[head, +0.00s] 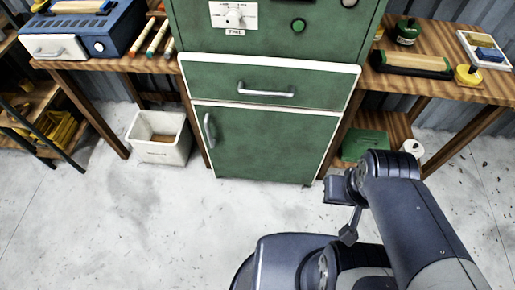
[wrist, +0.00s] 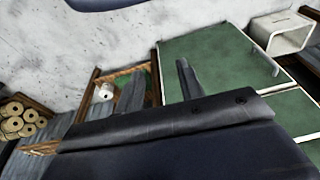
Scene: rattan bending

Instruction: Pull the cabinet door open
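The green cabinet (head: 258,95) stands ahead in the head view. Its lower door (head: 258,145) is shut, with a silver vertical handle (head: 209,130) near its upper left edge. In the wrist view the scene looks upside down, and the green door (wrist: 215,60) lies beyond the fingers. My gripper (wrist: 158,88) shows two dark fingers standing apart with nothing between them. In the head view my arm is right of and in front of the cabinet, well away from the handle; the fingers are hard to make out there.
A drawer (head: 268,83) with a horizontal handle sits above the door. A white bin (head: 160,137) stands left of the cabinet. A green box (head: 366,145) and white roll (head: 411,147) sit on the right low shelf. The floor in front of the door is clear.

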